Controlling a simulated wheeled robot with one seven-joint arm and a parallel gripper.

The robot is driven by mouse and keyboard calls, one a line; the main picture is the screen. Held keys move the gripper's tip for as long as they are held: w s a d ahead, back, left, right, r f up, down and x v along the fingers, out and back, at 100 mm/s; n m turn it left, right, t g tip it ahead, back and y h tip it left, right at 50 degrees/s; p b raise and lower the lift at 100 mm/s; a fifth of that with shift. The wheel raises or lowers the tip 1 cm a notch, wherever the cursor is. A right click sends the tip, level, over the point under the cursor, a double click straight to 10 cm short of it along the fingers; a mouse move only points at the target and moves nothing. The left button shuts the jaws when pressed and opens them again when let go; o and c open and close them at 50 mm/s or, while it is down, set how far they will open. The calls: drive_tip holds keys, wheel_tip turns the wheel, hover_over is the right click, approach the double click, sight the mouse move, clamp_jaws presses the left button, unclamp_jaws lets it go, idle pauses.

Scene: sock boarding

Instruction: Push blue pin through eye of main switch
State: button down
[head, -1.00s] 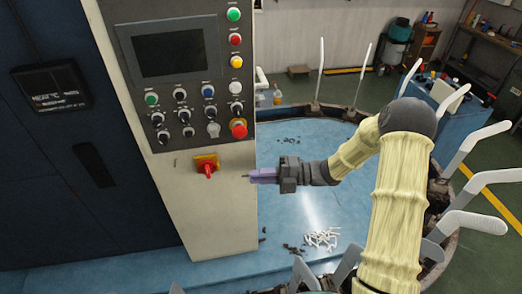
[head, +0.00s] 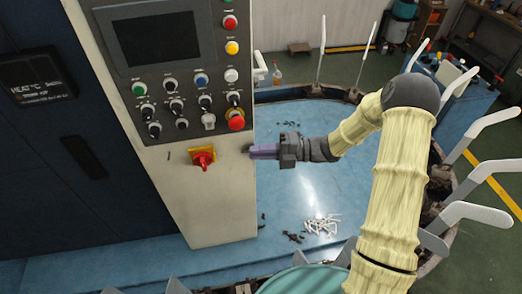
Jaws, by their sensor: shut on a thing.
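The main switch (head: 203,158) is a red handle on a yellow plate, low on the pale control panel. Its eye is too small to make out. My gripper (head: 259,152) is right of the switch, near the panel's right edge, with its purple-grey fingers pointing left toward it. The fingers are shut on the blue pin (head: 246,150); only a small dark tip shows at their left end, and its blue colour cannot be told. A clear gap separates the tip from the switch.
The panel above the switch has a screen (head: 152,34), knobs and a red emergency button (head: 236,120). A blue round table (head: 300,180) with upright white sock boards around its rim lies behind my arm. White pieces (head: 322,225) and dark bits lie on it.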

drive_tip(key=shift+s+a, duration=0.1)
drive_tip(key=shift+s+a+p, duration=0.25)
drive_tip(key=shift+a, duration=0.65)
drive_tip(key=shift+s+a+p, duration=0.25)
drive_tip(key=shift+a+p, duration=0.05)
drive_tip(key=shift+a, duration=0.65)
drive_tip(key=shift+s+a+p, duration=0.25)
drive_tip(key=shift+a, duration=0.65)
drive_tip(key=shift+b, duration=1.45)
drive_tip(key=shift+s+a+b, duration=0.3)
drive_tip(key=shift+a+b, duration=0.15)
drive_tip(key=shift+a, duration=0.1)
drive_tip(key=shift+s+a+b, duration=0.3)
drive_tip(key=shift+a+b, duration=0.1)
drive_tip(key=shift+a, duration=0.15)
drive_tip(key=shift+d, duration=0.25)
drive_tip(key=shift+w+d+r+b, duration=0.15)
drive_tip(key=shift+d+b, duration=0.15)
drive_tip(key=shift+d, duration=0.3)
